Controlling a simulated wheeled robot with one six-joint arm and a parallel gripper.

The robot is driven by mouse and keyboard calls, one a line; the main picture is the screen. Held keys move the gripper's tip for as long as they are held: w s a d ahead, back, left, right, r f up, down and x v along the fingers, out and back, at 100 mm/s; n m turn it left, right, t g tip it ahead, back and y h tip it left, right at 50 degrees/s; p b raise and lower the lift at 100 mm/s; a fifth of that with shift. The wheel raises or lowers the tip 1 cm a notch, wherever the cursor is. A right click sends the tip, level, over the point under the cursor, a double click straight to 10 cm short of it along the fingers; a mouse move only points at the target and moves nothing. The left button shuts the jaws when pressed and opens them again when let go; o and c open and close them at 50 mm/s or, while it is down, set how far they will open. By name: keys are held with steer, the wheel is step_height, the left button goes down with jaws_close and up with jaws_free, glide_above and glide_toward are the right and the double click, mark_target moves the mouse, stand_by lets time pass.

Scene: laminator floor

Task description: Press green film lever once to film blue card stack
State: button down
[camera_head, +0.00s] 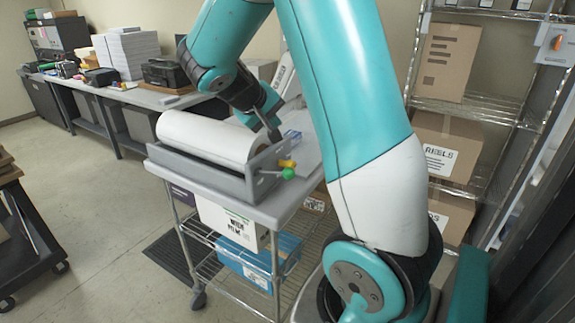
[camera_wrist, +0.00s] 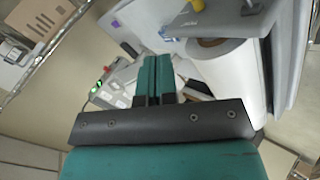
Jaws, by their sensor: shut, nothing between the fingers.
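The green film lever (camera_head: 288,174) is a round green knob at the near right end of the grey film dispenser (camera_head: 262,178) in the head view. A yellow knob (camera_head: 287,163) sits just above it; a yellow part also shows at the top of the wrist view (camera_wrist: 197,5). A small blue-and-white stack (camera_head: 291,135), perhaps the blue card stack, lies on the cart top behind the dispenser. My gripper (camera_head: 275,133) is shut and empty, above the cart behind the white film roll (camera_head: 215,137). Its closed teal fingers show in the wrist view (camera_wrist: 155,62), left of the roll (camera_wrist: 213,50).
The wire cart (camera_head: 215,185) carries a white box (camera_head: 232,224) and a blue bin (camera_head: 258,262) below. A long side table (camera_head: 150,98) stands behind. Shelves with cardboard boxes (camera_head: 447,145) are at right, a dark trolley (camera_head: 30,240) at left.

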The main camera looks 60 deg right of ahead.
steer(key=shift+f, duration=0.15)
steer(key=b, duration=0.8)
glide_above(274, 172)
steer(key=s, duration=0.3)
step_height(274, 172, down, 8)
steer(key=shift+w, duration=0.25)
steer(key=shift+f, duration=0.15)
stand_by(0.9)
steer(key=shift+s+f, duration=0.1)
steer(key=shift+f, duration=0.25)
steer(key=shift+s+f+b, duration=0.15)
steer(key=shift+f+b, duration=0.4)
steer(key=shift+b, duration=0.05)
steer(key=shift+s+f+b, duration=0.15)
steer(key=shift+f+b, duration=0.4)
stand_by(1.1)
steer(key=shift+r, duration=0.1)
stand_by(0.5)
steer(key=shift+w+r+p, duration=0.2)
steer(key=shift+r+p, duration=0.5)
steer(key=shift+p, duration=0.1)
steer(key=shift+w+r+p, duration=0.2)
steer(key=shift+r+p, duration=0.5)
steer(key=shift+p, duration=0.05)
steer(key=shift+r, duration=0.1)
